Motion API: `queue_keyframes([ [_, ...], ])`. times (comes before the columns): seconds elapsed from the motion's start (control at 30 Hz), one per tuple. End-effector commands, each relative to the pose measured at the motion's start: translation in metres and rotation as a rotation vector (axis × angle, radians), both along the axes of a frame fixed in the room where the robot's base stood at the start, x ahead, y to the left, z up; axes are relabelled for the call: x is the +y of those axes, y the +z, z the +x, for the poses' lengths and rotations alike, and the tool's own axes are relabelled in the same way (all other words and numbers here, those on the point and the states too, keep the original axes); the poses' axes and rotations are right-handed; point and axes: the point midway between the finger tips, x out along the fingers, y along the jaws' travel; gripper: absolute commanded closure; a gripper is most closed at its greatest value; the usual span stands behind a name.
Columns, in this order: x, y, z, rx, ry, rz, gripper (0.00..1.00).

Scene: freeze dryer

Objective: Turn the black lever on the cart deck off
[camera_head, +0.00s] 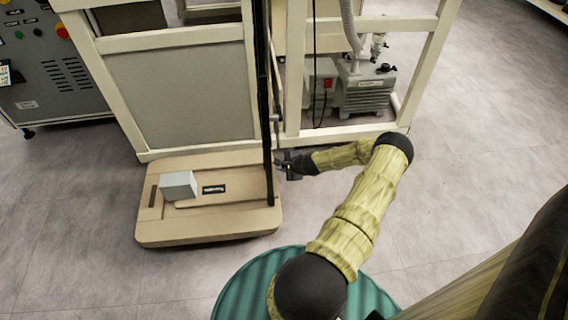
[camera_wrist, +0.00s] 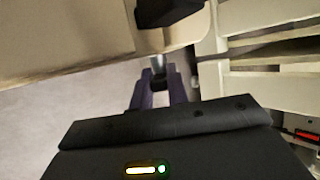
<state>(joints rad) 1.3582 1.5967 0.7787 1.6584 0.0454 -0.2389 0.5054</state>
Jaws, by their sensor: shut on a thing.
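The cart deck (camera_head: 230,228) is a low tan platform at the left of centre in the head view. A tall black upright (camera_head: 264,90) rises at its right edge. My gripper (camera_head: 283,164) is beside the foot of this upright, at the deck's right side. In the wrist view my gripper (camera_wrist: 158,90) has its two dark fingers closed around the small dark end of the black lever (camera_wrist: 160,80), with a short metal stem (camera_wrist: 157,64) beyond it. The lever is mostly hidden by the fingers, and its angle cannot be told.
A grey box (camera_head: 179,186) sits on the deck. A cream frame with a grey panel (camera_head: 190,95) stands behind it. A pump (camera_head: 362,88) and a red switch (camera_head: 328,84) are behind the frame at right. The floor to the right is clear.

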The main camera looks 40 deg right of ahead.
Motion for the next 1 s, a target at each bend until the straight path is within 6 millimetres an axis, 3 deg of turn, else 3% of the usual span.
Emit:
queue_keyframes([
  [0.03,0.004,-0.009,-0.004,-0.033,-0.004,-0.006,1.00],
  [0.47,0.006,-0.021,-0.010,-0.326,-0.001,-0.190,1.00],
  [1.0,0.008,-0.023,-0.010,-0.524,0.003,-0.319,1.00],
])
